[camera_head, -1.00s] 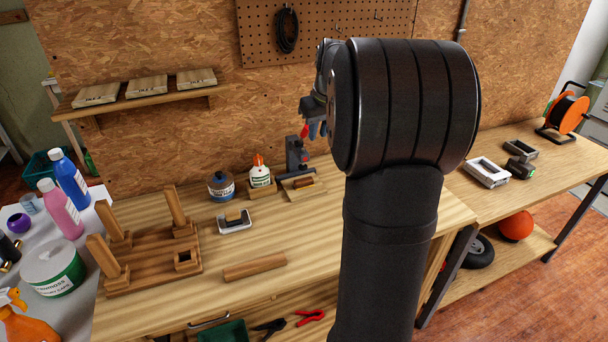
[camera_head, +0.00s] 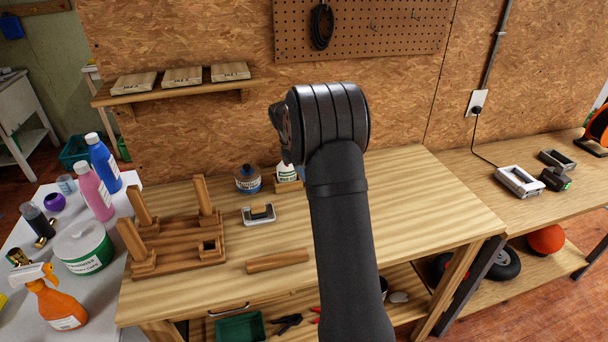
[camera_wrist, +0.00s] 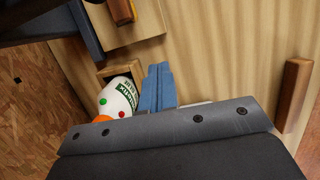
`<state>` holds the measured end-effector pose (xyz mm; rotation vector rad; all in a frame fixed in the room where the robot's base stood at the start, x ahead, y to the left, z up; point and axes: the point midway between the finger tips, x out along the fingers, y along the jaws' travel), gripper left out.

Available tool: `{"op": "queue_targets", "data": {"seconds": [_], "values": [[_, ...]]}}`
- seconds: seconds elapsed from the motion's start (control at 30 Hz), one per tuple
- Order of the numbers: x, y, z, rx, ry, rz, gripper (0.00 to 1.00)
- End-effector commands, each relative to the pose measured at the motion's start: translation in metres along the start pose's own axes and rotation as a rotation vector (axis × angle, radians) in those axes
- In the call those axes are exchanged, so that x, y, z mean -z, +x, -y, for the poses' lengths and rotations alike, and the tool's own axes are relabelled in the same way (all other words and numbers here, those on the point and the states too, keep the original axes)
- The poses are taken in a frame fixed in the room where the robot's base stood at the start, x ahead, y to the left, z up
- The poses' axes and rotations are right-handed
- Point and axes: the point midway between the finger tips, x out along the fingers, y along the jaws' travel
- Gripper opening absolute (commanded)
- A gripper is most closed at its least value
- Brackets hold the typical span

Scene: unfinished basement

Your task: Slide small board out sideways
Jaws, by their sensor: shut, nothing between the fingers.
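In the wrist view, my gripper (camera_wrist: 158,74) shows as two blue fingers pressed together, with nothing between them. It is hidden behind my arm in the head view. A light wooden board (camera_wrist: 146,27) lies on the bench at the top of the wrist view, apart from the fingers. A brown wooden piece (camera_wrist: 122,11) rests on it, and a dark upright stand (camera_wrist: 80,33) is beside it. My arm hides this spot in the head view. Three labelled boards (camera_head: 182,76) lie side by side on the wall shelf (camera_head: 172,92). I cannot tell which is the small board.
A white glue bottle (camera_wrist: 117,98) in a wooden holder (camera_wrist: 121,69) is close beside the fingers. A brown wooden bar (camera_wrist: 293,94) lies farther right. A pegged wooden rack (camera_head: 180,244) and a blue tin (camera_head: 247,178) stand on the bench. The bench right of my arm is clear.

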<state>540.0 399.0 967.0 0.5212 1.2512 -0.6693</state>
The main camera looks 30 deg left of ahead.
Motion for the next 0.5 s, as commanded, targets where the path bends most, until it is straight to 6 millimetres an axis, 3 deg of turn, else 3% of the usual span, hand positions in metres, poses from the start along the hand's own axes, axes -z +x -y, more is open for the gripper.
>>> {"op": "queue_targets", "data": {"seconds": [0.3,0.5], "values": [[0.000,0.057,0.001,0.002,0.002,-0.001,0.00],[0.000,0.071,0.001,0.000,0.003,0.000,0.00]]}}
